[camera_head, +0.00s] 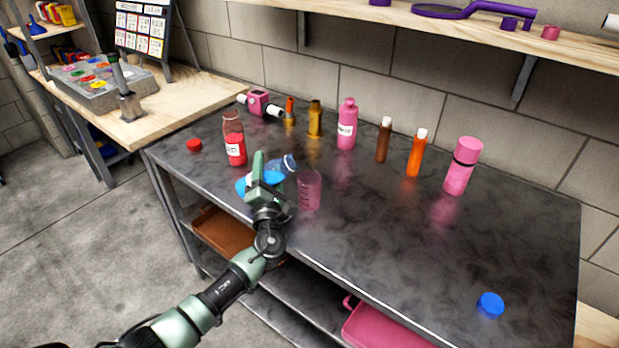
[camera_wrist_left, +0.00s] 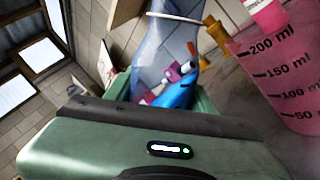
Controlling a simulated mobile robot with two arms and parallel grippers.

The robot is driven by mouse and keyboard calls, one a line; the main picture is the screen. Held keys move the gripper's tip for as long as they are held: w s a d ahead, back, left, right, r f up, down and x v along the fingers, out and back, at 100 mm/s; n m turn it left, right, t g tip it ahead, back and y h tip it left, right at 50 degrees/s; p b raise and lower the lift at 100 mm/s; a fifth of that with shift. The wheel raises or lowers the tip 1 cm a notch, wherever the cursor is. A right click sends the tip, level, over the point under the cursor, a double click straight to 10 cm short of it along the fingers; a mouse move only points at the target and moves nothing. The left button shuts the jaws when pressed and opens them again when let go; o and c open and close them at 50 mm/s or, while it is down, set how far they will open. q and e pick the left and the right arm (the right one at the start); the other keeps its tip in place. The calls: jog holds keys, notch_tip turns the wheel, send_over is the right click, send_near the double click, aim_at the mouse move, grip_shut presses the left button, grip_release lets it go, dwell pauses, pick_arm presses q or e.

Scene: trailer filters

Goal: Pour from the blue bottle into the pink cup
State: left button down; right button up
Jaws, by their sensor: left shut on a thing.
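The blue bottle (camera_head: 287,165) is clear with blue liquid inside. My left gripper (camera_head: 261,175) is shut around it and covers its middle. The bottle is tipped far over, with its open neck up and to the right, near the pink cup (camera_head: 309,190). The cup is see-through and stands upright on the dark table, just right of the gripper. In the left wrist view the bottle (camera_wrist_left: 185,40) shows beyond the gripper body, and the cup (camera_wrist_left: 285,70) with its ml marks is at the right. I see no stream between them. My right gripper is not in view.
A red-liquid bottle (camera_head: 235,145) stands behind the gripper. A pink bottle (camera_head: 347,125), brown bottle (camera_head: 383,142), orange bottle (camera_head: 416,155) and pink flask (camera_head: 461,168) stand along the back. A blue cap (camera_head: 490,305) lies front right. The table's (camera_head: 400,250) front right is mostly clear.

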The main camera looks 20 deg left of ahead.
pick_arm(q)
jog(key=shift+r+m, duration=0.3)
jog(key=shift+m, duration=0.2)
dwell(0.7)
jog(key=shift+a+r+m+h+p, duration=0.2)
jog(key=shift+r+m+h+p, duration=0.15)
jog(key=shift+m+p, duration=0.2)
dwell(0.9)
jog(key=shift+a+m+t+h, duration=0.1)
jog(key=shift+m+t+h, duration=0.25)
jog(key=shift+m, duration=0.8)
dwell(1.4)
jog(key=shift+d+r+m+t+h+p, duration=0.15)
jog(key=shift+d+r+m+h+p, duration=0.1)
jog(key=shift+r+m+p, duration=0.35)
jog(key=shift+d+r+m+t+h+p, duration=0.1)
jog(key=shift+d+r+m+h+p, duration=0.15)
jog(key=shift+m+p, duration=0.55)
dwell(1.4)
